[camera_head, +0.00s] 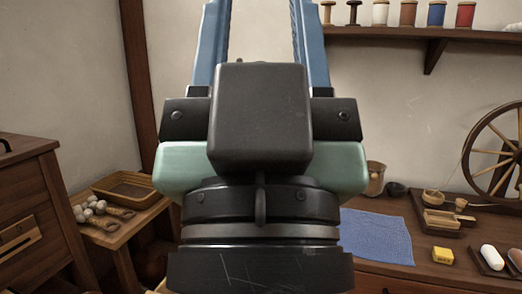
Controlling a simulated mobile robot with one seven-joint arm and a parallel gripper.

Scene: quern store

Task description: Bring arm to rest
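My gripper (258,12) fills the middle of the head view, close to the camera and pointing up. Its two blue fingers stand wide apart, with bare wall showing between them. The fingertips run past the top edge of the picture, so I cannot see their ends. Nothing shows between the visible parts of the fingers. The dark, pale green and black body of my gripper hides the middle of the room behind it.
A wooden table at right carries a blue cloth (376,236), a yellow block (443,255), a jug (375,179) and a spinning wheel (497,150). A wall shelf (430,34) holds spools. At left are a wooden cabinet (35,185) and a low stand with a tray (122,188).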

